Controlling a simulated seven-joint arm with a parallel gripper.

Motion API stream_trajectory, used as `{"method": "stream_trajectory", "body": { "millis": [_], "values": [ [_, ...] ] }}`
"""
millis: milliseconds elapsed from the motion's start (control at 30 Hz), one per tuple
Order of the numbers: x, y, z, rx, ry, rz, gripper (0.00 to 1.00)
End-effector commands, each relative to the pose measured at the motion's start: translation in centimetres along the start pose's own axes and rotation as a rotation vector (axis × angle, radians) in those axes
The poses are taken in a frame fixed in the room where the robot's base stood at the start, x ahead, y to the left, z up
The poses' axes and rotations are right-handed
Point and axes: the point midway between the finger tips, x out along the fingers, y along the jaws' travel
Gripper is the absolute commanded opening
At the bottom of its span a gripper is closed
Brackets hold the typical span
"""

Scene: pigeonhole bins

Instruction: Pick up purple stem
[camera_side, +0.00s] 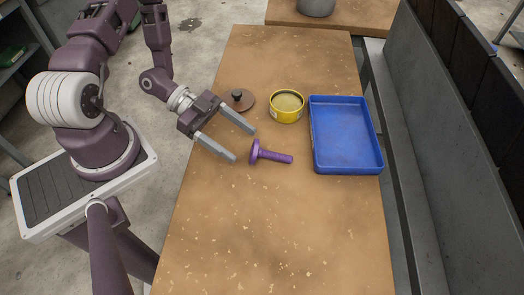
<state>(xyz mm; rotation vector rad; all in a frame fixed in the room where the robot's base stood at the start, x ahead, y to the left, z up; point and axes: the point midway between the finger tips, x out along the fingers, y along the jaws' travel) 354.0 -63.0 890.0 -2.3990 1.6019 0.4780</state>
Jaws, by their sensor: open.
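The purple stem (272,154) lies on its side on the wooden table (270,230). Its wide flange end is at the left and its thin shaft points right. My gripper (245,146) is open and empty, with its two fingers pointing right and down toward the stem. The flange end of the stem is just off the fingertips, near the gap between them. I cannot tell how high the fingers are above the table.
A brown disc with a dark knob (238,100) lies behind my gripper. A yellow round tin (287,106) stands behind the stem. An empty blue tray (376,150) lies to the right. The front of the table is clear. A grey pot (316,7) sits on a far table.

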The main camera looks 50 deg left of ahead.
Motion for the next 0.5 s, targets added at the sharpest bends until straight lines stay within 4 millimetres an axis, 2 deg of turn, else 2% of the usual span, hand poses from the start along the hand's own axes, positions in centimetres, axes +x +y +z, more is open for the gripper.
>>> {"method": "stream_trajectory", "body": {
  "millis": [233, 333, 500],
  "values": [
    [4.5, -0.1, -0.4, 0.0, 0.002, 0.004, 0.73],
    [5.3, -0.2, -0.4, 0.001, 0.0, 0.002, 0.73],
    [5.3, -0.2, -0.4, 0.002, 0.0, 0.0, 0.73]
  ]
}}
